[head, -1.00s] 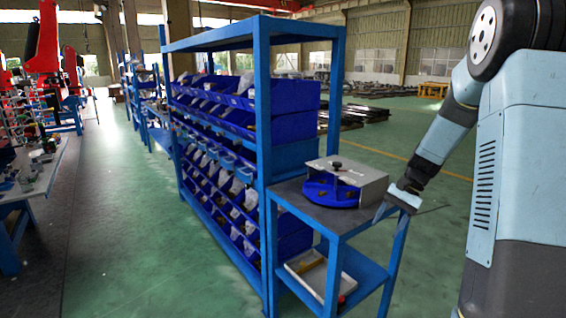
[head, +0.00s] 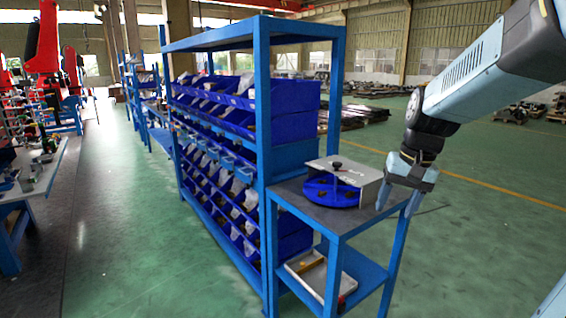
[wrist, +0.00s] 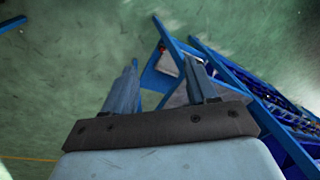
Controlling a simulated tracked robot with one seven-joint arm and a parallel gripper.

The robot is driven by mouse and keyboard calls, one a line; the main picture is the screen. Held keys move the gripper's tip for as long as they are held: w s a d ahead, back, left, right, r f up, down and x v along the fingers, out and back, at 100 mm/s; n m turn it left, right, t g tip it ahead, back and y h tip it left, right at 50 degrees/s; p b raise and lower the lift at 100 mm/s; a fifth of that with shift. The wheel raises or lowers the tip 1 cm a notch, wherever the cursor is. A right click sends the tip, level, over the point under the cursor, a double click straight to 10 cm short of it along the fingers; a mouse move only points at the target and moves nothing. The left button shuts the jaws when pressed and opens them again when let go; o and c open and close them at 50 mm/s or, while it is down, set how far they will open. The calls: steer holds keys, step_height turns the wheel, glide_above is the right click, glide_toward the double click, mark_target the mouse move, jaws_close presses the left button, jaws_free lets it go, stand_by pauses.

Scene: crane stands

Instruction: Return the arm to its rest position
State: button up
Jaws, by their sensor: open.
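My arm (head: 480,80) reaches in from the upper right in the head view and bends down at the wrist. My gripper (head: 398,202) hangs fingers down by the right edge of the small blue table (head: 345,216). Its fingers are apart with nothing between them. In the wrist view my gripper (wrist: 165,85) also shows two spread fingers, with green floor and part of the blue table beyond. I cannot tell whether a finger touches the table.
A round blue tray (head: 331,190) with a grey plate (head: 350,173) stands on the table. A tall blue shelf (head: 262,110) with several blue bins stands left of it. A white tray (head: 312,280) lies on the lower shelf. The green floor (head: 480,230) at right is clear.

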steer(key=s+a+r+n+t+h, duration=0.1)
steer(key=s+r+n+t, duration=0.2)
steer(key=s, duration=0.9)
steer(key=shift+s+r+t+h, duration=0.25)
steer(key=shift+r+t+h, duration=0.15)
steer(key=shift+r+t, duration=0.2)
